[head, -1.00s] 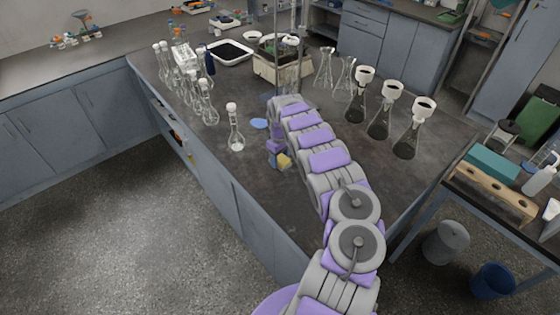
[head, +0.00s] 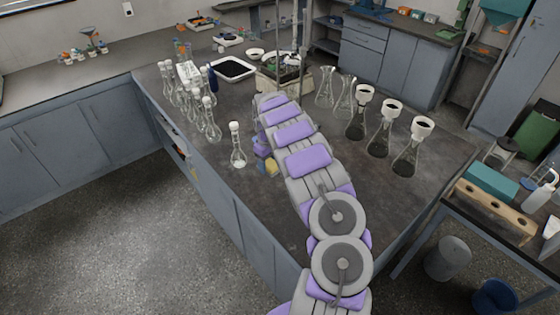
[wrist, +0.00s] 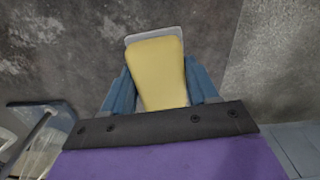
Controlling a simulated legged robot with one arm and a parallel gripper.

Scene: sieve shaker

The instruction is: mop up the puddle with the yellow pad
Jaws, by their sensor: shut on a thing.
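My gripper (head: 264,158) is over the dark bench top, just right of a round flask with a white stopper (head: 238,150). Its blue fingers (wrist: 160,88) are shut on the yellow pad (wrist: 156,62), one on each side. The pad also shows in the head view (head: 271,168), low by the bench's near-left side. Whether it touches the bench is unclear. No puddle is visible now in either view; my arm covers part of the bench where the blue patch showed earlier.
Several stoppered flasks (head: 205,120) line the bench's left edge. Flasks with white funnels (head: 379,130) stand right of my arm. The sieve shaker (head: 284,75) and a white tray (head: 231,68) are behind. The bench's front right is clear.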

